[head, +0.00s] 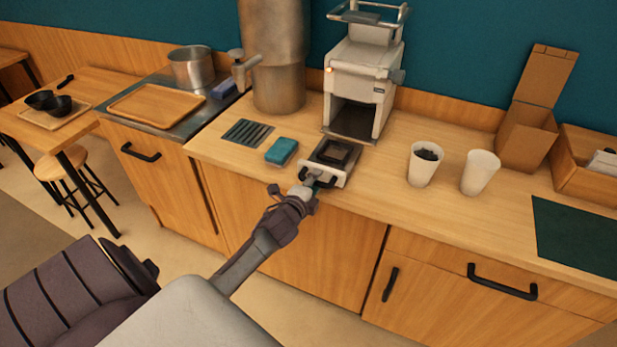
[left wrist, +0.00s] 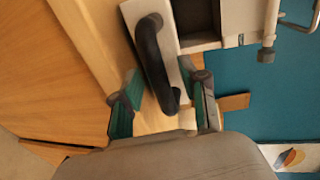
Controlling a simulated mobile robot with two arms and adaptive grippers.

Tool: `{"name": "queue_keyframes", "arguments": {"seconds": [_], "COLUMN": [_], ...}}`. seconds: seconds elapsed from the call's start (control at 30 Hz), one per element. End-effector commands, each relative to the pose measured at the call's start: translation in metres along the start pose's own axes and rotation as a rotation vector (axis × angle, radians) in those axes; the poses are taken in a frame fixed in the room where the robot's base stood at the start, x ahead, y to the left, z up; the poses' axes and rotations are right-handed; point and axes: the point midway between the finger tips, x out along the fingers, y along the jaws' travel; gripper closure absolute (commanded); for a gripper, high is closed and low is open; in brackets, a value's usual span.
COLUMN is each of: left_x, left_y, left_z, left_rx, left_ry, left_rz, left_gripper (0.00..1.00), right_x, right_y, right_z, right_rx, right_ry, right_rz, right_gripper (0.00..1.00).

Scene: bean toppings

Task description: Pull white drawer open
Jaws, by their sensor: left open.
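The white drawer (head: 345,178) stands out in front of the white machine (head: 362,75), over the counter's front part. Its dark inside shows from above. Its front carries a black handle (head: 326,183), which shows large in the left wrist view (left wrist: 150,58). My left gripper (head: 312,182) is at the handle. In the left wrist view its open fingers (left wrist: 164,80) stand on either side of the handle's lower end. I cannot tell whether they touch it. My right gripper is not in view.
On the wooden counter (head: 390,205), a teal sponge (head: 281,152) and a dark slotted grate (head: 247,132) lie left of the drawer. A cup with dark contents (head: 424,164) and a white cup (head: 480,172) stand to its right. Cabinets with black handles lie below.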

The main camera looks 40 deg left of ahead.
Motion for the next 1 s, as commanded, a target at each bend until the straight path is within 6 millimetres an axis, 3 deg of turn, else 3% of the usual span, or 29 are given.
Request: {"name": "queue_keyframes", "arguments": {"seconds": [0.5,0.7,1.0], "left_x": [-0.098,-0.114,-0.115], "left_y": [0.002,0.000,0.000], "left_z": [0.000,0.000,0.000], "left_rx": [-0.001,0.000,0.000], "left_ry": [0.000,-0.001,-0.001], "left_rz": [0.003,0.001,0.001], "left_gripper": [0.57,0.57,0.57], "right_x": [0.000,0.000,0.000], "right_y": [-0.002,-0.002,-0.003], "right_z": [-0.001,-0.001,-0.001], "right_rx": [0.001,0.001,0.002], "right_ry": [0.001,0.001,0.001], "right_rz": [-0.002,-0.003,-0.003], "right_gripper": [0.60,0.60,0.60]}}
